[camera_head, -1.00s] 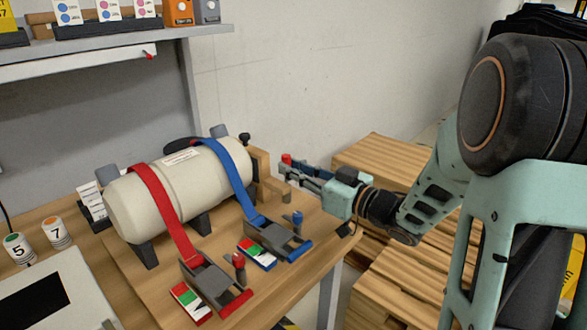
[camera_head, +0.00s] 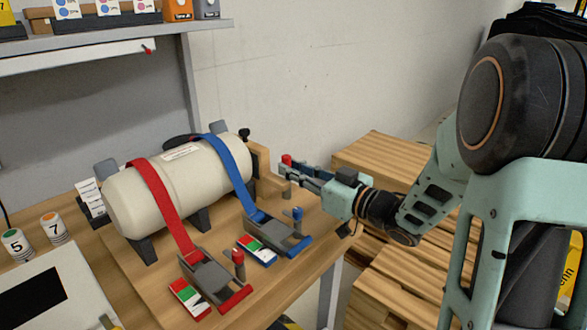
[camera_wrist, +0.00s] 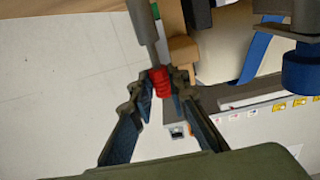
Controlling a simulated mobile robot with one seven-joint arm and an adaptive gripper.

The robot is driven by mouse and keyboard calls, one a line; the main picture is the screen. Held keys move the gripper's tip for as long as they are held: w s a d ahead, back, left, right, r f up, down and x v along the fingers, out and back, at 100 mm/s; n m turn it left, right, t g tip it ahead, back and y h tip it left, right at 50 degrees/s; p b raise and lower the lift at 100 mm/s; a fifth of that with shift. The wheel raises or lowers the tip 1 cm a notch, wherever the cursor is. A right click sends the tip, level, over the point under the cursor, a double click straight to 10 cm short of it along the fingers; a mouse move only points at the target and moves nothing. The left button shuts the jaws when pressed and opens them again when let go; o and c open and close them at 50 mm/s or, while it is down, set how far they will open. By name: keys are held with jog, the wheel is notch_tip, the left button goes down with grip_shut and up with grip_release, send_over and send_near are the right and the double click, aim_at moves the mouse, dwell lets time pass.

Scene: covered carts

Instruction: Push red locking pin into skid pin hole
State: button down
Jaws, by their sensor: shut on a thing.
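The red locking pin shows its ribbed red head in the wrist view (camera_wrist: 159,82), with a grey shaft running up from it. My gripper (camera_wrist: 158,88) is shut on the red head. In the head view my gripper (camera_head: 285,171) is at the right end of the skid, and the pin's red top (camera_head: 287,160) shows at the fingertips. A wooden end block (camera_head: 262,172) of the skid stands just left of the fingertips. The pin hole is not clearly visible, and I cannot tell whether the shaft is in it.
A cream tank (camera_head: 180,183) lies under a red strap (camera_head: 165,205) and a blue strap (camera_head: 230,170). Their ratchet buckles sit at the front of the bench. Wooden pallets (camera_head: 390,160) stand at the right, below my arm. The wall side behind the gripper is clear.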

jog(key=shift+f+b, duration=0.3)
jog(key=shift+f, duration=0.2)
jog(key=c, duration=1.8)
grip_release()
jog(key=shift+o, duration=0.2)
jog(key=shift+f, duration=0.15)
jog(key=shift+s, duration=0.1)
jog(key=shift+s+d+f, duration=0.15)
jog(key=shift+s+d, duration=0.2)
jog(key=v, duration=0.7)
jog(key=r+v, duration=0.1)
jog(key=v, duration=0.3)
jog(key=shift+w, duration=0.1)
jog(key=shift+d, duration=0.15)
